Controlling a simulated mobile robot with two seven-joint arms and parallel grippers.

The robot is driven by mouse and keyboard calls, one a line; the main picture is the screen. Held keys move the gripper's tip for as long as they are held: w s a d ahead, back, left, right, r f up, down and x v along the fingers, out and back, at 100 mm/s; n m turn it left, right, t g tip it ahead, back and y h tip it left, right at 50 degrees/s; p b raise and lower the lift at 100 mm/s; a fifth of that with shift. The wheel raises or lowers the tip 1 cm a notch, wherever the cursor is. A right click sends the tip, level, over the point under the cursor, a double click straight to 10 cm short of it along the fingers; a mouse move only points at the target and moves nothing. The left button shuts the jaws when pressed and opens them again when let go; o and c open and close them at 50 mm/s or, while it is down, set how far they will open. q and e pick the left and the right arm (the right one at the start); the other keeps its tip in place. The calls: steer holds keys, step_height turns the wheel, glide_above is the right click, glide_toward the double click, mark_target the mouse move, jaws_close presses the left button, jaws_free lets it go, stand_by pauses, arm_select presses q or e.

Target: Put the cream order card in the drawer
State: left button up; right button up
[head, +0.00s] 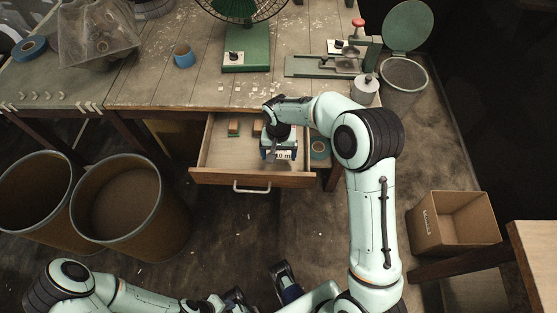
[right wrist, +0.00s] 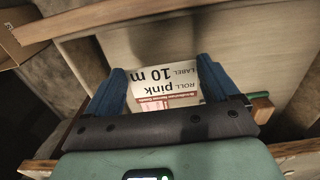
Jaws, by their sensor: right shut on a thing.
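The cream order card (head: 285,155) shows printed lines reading "ROLL pink" and "LABEL 10 m" in the right wrist view (right wrist: 168,82). My right gripper (head: 278,153) is shut on it, with one blue finger at each side of the card in the right wrist view. The wooden drawer (head: 252,178) under the workbench is pulled open. The card and gripper are over its inside, towards the right; whether the card touches the drawer floor I cannot tell. My left gripper (head: 262,290) is low in the head view, away from the drawer, partly cut off; its jaw state is unclear.
Small blocks (head: 233,127) lie at the back of the drawer. The workbench (head: 150,85) bears a green fan (head: 246,60) and a blue tape roll (head: 184,56). Brown bins (head: 130,210) stand left, a cardboard box (head: 452,222) right.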

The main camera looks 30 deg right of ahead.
mark_target(280, 166)
step_height(280, 166, down, 5)
steer(key=shift+r, duration=0.1)
stand_by(0.3)
steer(key=shift+f+b, duration=0.35)
steer(key=shift+b, duration=0.15)
steer(key=shift+s+f, duration=0.25)
steer(key=shift+f, duration=0.1)
steer(key=o, duration=0.8)
steer(key=shift+c, duration=0.2)
steer(key=shift+r, duration=0.25)
steer(key=r, duration=0.4)
steer(key=r+p, duration=0.1)
steer(key=r, duration=0.8)
steer(key=shift+w+p, duration=0.25)
steer(key=shift+p, duration=0.15)
